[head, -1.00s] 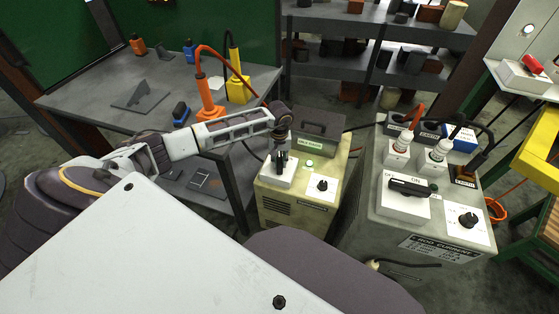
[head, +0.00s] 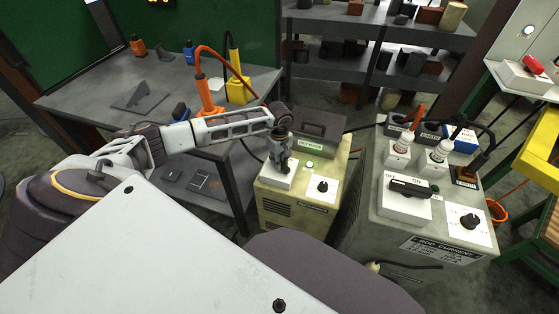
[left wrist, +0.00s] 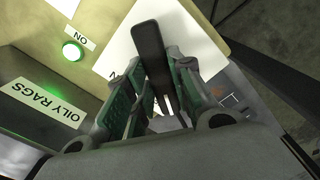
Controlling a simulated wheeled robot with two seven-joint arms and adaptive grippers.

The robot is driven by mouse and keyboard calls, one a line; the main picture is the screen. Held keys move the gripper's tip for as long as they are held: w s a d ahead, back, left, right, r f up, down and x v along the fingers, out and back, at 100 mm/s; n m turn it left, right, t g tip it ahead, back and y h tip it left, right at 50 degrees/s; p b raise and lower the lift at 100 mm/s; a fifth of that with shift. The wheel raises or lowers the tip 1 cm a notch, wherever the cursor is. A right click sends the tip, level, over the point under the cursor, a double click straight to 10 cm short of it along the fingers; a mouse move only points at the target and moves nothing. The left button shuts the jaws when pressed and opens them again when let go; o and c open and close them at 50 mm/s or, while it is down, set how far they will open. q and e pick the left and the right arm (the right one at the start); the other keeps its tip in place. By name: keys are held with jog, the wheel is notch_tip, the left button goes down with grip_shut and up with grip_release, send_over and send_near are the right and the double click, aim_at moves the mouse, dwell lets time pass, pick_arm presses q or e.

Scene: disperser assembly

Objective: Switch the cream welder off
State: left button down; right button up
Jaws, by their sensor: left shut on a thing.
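The cream welder (head: 287,212) stands in the middle of the head view, with a white switch plate and a black dial (head: 323,186) on its top. Its green lamp (head: 310,164) is lit; in the left wrist view the lit lamp (left wrist: 72,51) sits beside an "ON" label (left wrist: 82,42). My left gripper (head: 281,166) reaches down onto the switch plate (head: 275,179). In the left wrist view its fingers (left wrist: 153,95) are shut on the black switch lever (left wrist: 150,50), which stands out between them. My right gripper is not in view.
A larger grey welder (head: 365,220) with its own black switch (head: 411,188) and cables stands to the right. A grey workbench (head: 90,95) with an orange and a yellow holder is at the left. Shelves (head: 375,25) stand behind. A box (head: 322,124) sits on the cream welder's back.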

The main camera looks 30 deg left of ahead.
pick_arm(q)
jog(key=shift+n, duration=1.9)
jog(key=shift+n+p, duration=0.3)
jog(key=shift+n, duration=1)
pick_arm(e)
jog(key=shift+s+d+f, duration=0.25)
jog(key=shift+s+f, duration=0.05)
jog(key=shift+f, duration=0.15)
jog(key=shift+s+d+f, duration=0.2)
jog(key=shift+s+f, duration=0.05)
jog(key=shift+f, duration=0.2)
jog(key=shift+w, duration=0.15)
pick_arm(q)
jog(key=c, duration=1.2)
grip_release()
jog(key=shift+c, duration=0.2)
jog(key=shift+r, duration=0.15)
notch_tip(320, 180, up, 12)
jog(key=shift+f, duration=0.2)
